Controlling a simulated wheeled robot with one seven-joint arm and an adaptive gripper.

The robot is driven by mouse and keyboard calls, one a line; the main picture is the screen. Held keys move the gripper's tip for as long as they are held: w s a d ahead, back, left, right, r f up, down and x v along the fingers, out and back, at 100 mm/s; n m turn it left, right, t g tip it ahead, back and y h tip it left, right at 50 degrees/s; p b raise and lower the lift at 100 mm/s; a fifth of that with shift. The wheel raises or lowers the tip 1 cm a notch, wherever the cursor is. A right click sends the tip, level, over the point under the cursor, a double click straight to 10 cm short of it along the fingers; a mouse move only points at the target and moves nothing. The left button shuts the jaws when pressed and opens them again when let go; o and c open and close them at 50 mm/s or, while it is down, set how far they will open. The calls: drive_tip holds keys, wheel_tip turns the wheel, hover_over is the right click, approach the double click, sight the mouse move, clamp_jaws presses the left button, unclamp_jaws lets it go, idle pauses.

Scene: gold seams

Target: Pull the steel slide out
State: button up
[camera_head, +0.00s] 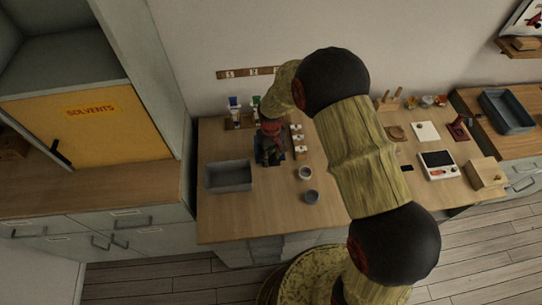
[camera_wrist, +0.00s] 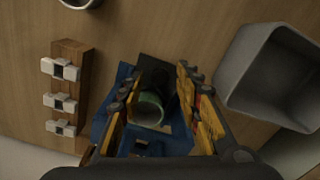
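My gripper (camera_wrist: 159,82) is open, its yellow-and-dark fingers apart. Between them in the wrist view is a green hollow round piece (camera_wrist: 149,108). Its left side looks close to the left finger; I cannot tell whether they touch. Below it is a blue base (camera_wrist: 124,74), with a dark flat plate (camera_wrist: 155,66) at its top edge in the picture. I cannot tell for sure which part is the steel slide. In the head view my gripper (camera_head: 270,146) is over the workbench (camera_head: 240,218), and it and my arm hide most of this fixture.
A grey bin (camera_head: 228,176) stands left of my gripper. A wooden strip with white pieces (camera_head: 298,142) stands close on the right. Two small cups (camera_head: 305,173) (camera_head: 312,197) stand nearer the front edge. Bottles in a rack (camera_head: 236,113) stand behind. The bench front is mostly clear.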

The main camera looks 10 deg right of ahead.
clamp_jaws()
idle(0.7)
